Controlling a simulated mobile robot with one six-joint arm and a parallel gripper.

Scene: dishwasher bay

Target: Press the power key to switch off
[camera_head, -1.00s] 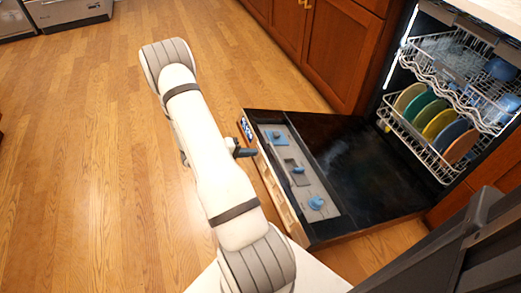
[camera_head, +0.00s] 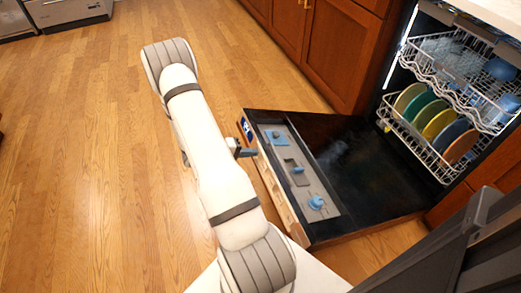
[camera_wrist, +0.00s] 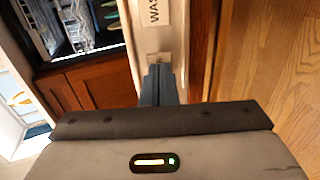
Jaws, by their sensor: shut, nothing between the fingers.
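The dishwasher door (camera_head: 375,170) is folded down flat, with a pale control panel (camera_head: 280,195) along its outer edge. The panel also shows in the wrist view (camera_wrist: 170,30), with part of a "WAS…" label (camera_wrist: 152,12). A small greyish square (camera_wrist: 158,58) lies on the panel just beyond my fingertips; I cannot tell whether it is the power key. My gripper (camera_head: 250,153) is shut and empty, its tips at the panel edge. The fingers (camera_wrist: 158,72) hide part of the panel, and I cannot tell whether they touch it. A small blue display (camera_head: 246,128) is at the panel's far end.
The lower rack (camera_head: 415,140) holds several coloured plates, and the upper rack (camera_head: 455,75) holds blue dishes. Wooden cabinets (camera_head: 325,50) stand beside the dishwasher. The wooden floor (camera_head: 80,160) at left is clear.

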